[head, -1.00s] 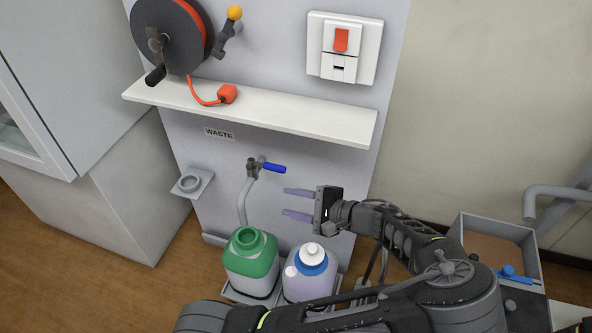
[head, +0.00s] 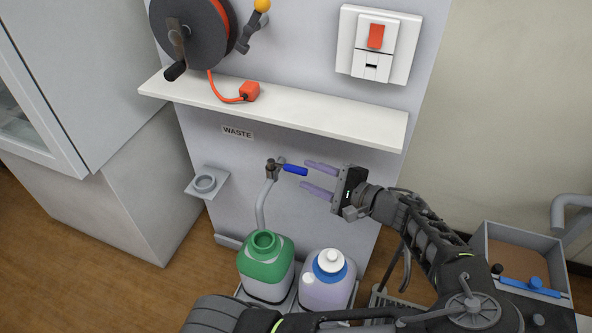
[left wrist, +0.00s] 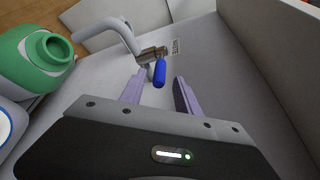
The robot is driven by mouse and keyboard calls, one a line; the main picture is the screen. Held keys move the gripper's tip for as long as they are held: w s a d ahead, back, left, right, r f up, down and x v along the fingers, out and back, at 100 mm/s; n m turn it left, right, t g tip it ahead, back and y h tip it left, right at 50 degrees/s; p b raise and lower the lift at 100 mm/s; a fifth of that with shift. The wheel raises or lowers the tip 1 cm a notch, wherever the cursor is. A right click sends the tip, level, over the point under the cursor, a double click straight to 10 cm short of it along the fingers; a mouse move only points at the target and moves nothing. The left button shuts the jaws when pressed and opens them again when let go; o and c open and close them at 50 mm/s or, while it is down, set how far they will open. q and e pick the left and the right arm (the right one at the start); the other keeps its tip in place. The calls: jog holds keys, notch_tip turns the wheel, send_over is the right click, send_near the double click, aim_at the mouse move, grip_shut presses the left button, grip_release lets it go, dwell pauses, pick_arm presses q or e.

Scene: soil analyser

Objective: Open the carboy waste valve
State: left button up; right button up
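The waste valve (head: 271,168) is on the wall panel below a "WASTE" label, with a grey pipe running down from it to the green-topped carboy (head: 265,262). Its blue handle (head: 295,170) sticks out sideways to the right. My left gripper (head: 304,174) is open, its two pale purple fingers pointing left at the handle's free end. In the left wrist view the blue handle (left wrist: 159,74) lies in line with the gap between the fingertips, with space on both sides. No contact shows. My right gripper is not in view.
A white shelf (head: 270,112) juts out above the valve. A white and blue-topped bottle (head: 327,281) stands beside the green carboy below. A grey bin (head: 520,262) is at right.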

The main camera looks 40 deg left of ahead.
aim_at(304, 173)
pick_arm(q)
jog(key=b+x, duration=0.1)
jog(key=x, duration=0.4)
jog(key=shift+a+f, duration=0.1)
jog(key=shift+a, duration=0.05)
grip_shut()
dwell(1.3)
